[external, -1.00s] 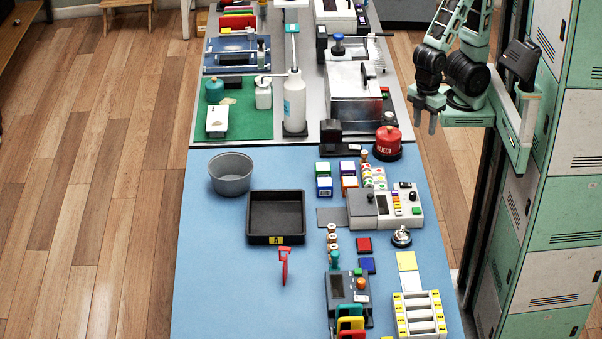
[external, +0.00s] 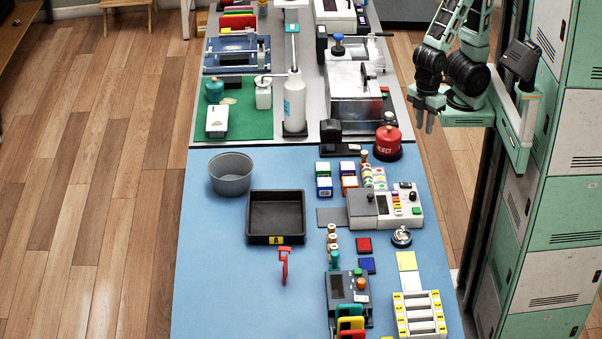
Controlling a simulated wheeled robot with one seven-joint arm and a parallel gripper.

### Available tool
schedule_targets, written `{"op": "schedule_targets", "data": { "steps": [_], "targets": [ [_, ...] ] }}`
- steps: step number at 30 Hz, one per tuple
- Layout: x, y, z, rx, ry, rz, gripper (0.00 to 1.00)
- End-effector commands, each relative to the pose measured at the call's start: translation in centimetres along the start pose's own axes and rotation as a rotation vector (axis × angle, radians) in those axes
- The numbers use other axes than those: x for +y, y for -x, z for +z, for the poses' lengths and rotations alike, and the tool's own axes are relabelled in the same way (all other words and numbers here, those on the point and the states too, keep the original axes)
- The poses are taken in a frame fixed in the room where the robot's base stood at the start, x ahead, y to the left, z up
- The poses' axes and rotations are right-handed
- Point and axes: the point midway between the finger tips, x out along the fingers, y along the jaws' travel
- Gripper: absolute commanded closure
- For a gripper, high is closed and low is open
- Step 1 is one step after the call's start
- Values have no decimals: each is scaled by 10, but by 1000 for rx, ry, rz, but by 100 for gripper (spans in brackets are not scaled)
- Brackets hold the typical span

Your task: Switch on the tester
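Two devices on the blue table could be the tester, and I cannot tell which is meant. One is a white unit (external: 403,220) with a dark screen, coloured buttons and a black knob, at the table's right side. Whether either is on is too small to see. My gripper (external: 424,121) hangs above the floor just right of the table, behind and right of the white unit. It is empty and touches neither device, and a small gap shows between its fingers.
A red REJECT canister (external: 388,146) stands at the table's far right, near my gripper. A black tray (external: 276,239), a grey bowl (external: 231,176) and a bell (external: 401,237) are also on the table. Green and white lockers (external: 560,190) stand at right. The table's left front is clear.

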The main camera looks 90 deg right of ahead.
Motion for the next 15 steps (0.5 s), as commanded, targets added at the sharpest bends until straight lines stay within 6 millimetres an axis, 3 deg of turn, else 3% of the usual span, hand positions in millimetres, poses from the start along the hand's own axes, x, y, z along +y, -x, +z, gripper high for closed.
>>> {"op": "schedule_targets", "data": {
  "steps": [1, 2, 5, 8, 15],
  "targets": [
    [0, -1, -3, 3, 7, 1, 92],
    [0, -2, -6, 5, 14, 3, 100],
    [2, -9, -23, 26, 60, 13, 100],
    [2, -20, -54, 65, 142, 25, 100],
    [-11, -59, -151, 217, 399, 22, 100]
  ]
}}
